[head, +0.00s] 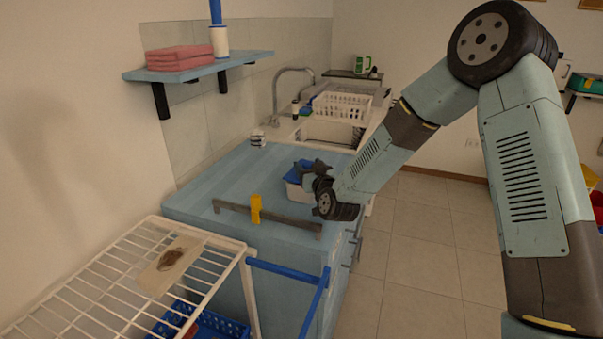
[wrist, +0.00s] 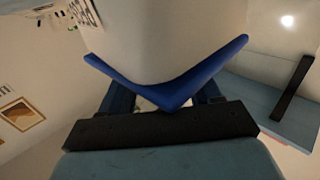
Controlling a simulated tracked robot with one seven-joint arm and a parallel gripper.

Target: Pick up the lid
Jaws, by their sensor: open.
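The blue lid (head: 300,166) sits on a white container (head: 293,190) on the blue counter. My gripper (head: 314,170) is at the lid's right side in the head view, low over the counter's right edge, and hides part of it. In the wrist view the lid (wrist: 165,92) shows as a blue V-shaped corner, with the white container (wrist: 165,45) above it in the picture. The open fingers show dark on both sides of the lid's corner, partly hidden by it. Whether they touch the lid cannot be told.
A grey bar (head: 285,220) with a yellow upright piece (head: 256,208) lies on the counter's near edge. A white wire rack (head: 60,311) stands in front. A sink with a white dish rack (head: 342,106) is behind. The counter's left part is mostly clear.

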